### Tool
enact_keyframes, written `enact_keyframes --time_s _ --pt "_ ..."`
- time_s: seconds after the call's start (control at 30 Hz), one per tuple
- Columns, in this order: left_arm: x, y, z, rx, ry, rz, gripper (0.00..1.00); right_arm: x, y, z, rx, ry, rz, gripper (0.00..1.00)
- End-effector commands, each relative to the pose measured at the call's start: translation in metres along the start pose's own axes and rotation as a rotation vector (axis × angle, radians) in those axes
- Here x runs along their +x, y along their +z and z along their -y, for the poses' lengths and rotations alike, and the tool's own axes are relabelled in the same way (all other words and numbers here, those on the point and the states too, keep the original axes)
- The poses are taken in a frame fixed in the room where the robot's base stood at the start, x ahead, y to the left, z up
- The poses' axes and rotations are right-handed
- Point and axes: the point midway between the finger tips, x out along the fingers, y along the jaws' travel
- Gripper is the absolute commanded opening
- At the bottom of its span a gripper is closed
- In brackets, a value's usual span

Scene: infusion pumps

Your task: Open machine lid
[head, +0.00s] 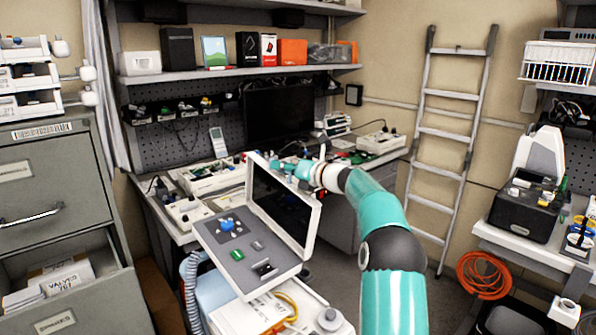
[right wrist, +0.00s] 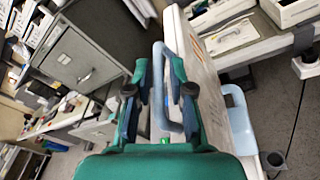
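The machine stands in the lower middle of the head view. Its white-framed lid (head: 258,163) carries a dark screen and stands raised behind a grey control panel (head: 211,234) with a blue knob. My right gripper (head: 300,172) is at the upper back edge of the lid, partly hidden by it and by my wrist. In the right wrist view, my right gripper's fingers (right wrist: 159,75) are apart, on either side of a blue handle (right wrist: 163,112) along the white lid's edge (right wrist: 205,85). A firm grip on it does not show. My left gripper is out of view.
A workbench (head: 160,222) with instruments and a dark monitor (head: 279,113) is behind the machine. A grey cabinet (head: 50,175) with an open drawer stands left. A ladder (head: 452,130) leans on the back wall. Right of my arm, a bench holds a black device (head: 524,212).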

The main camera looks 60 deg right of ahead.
Motion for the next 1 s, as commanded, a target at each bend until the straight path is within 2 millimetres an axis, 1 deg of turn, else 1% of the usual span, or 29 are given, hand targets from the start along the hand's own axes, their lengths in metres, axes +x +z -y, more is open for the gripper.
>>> enact_keyframes --time_s 0.17,0.4,0.5,0.6,0.7,0.77,1.0 --pt "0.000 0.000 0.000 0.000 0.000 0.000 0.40 -0.023 0.001 0.000 0.000 -0.004 0.002 0.22" --pt "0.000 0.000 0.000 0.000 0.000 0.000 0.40 -0.073 0.000 0.002 0.001 -0.006 0.002 0.22" --pt "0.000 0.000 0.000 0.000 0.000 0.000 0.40 -0.091 0.000 0.002 0.000 -0.006 0.002 0.22" --pt "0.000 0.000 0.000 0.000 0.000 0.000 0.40 -0.105 -0.001 0.003 0.001 -0.005 0.001 0.22" --pt "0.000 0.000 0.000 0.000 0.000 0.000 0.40 -0.114 -0.001 0.002 0.000 -0.004 0.001 0.22" --pt "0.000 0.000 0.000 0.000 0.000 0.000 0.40 -0.117 -0.001 0.002 0.000 -0.004 0.000 0.22" --pt "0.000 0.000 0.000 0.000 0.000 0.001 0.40 -0.118 -0.001 0.002 0.000 -0.002 0.000 0.22"
